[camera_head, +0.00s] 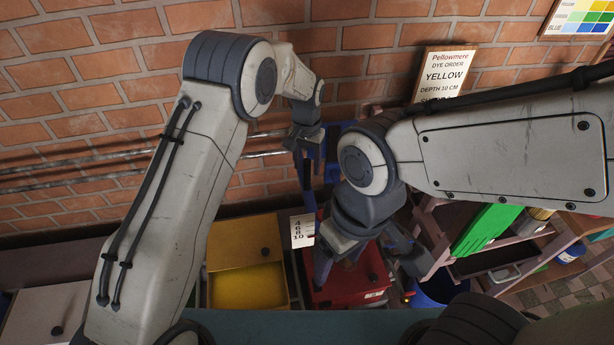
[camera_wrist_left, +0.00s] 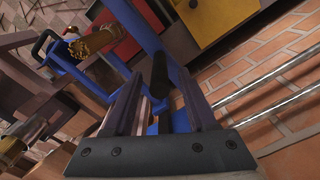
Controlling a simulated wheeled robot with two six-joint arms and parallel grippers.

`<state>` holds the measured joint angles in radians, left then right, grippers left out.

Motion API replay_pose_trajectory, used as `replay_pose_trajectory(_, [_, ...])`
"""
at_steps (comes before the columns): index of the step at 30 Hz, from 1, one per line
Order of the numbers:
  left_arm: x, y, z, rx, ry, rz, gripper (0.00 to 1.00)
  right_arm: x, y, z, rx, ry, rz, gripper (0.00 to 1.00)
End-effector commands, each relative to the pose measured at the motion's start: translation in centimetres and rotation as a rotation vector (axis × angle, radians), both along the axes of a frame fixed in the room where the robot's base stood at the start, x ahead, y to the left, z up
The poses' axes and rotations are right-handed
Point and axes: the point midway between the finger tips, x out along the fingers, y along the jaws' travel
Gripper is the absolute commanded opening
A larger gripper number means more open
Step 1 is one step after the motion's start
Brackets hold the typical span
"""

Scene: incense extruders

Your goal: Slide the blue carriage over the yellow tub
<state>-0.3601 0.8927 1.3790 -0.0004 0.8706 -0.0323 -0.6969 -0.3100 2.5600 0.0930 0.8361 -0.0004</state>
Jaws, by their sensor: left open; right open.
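The blue carriage (camera_head: 331,150) stands by the wall rails, largely hidden behind my arms in the head view. Its blue frame (camera_wrist_left: 146,36) and a black handle (camera_wrist_left: 160,72) show in the left wrist view. The yellow tub (camera_head: 247,286) is at the lower middle, left of the red tub (camera_head: 372,270). It also shows at the top of the left wrist view (camera_wrist_left: 219,13). My left gripper (camera_head: 305,160) is open by the carriage, its fingers on either side of the black handle; contact is unclear. My right gripper (camera_head: 366,258) is open above the red tub.
Two metal rails (camera_wrist_left: 265,92) run along the brick wall. A blue tub (camera_head: 437,290) stands right of the red one. A sign reading YELLOW (camera_head: 444,75) is on the wall. A wooden rack with a green board (camera_head: 486,229) stands at right. A numbered card (camera_head: 302,231) is between the tubs.

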Motion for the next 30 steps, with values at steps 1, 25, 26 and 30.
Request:
replay_pose_trajectory(1, [-0.1,0.0,-1.1,0.002,0.004,0.000,0.57,0.0,0.0,0.0,0.000,0.000,0.000,0.71])
replay_pose_trajectory(25, [0.0,0.0,-5.0,0.000,-0.001,0.000,0.00,0.0,0.0,0.0,0.000,0.000,0.000,0.71])
replay_pose_trajectory(26, [0.0,0.0,-5.0,0.000,-0.001,0.000,0.00,0.0,0.0,0.0,0.000,0.000,0.000,0.71])
replay_pose_trajectory(30, [0.0,0.0,-5.0,0.000,-0.001,0.000,0.00,0.0,0.0,0.0,0.000,0.000,0.000,0.71])
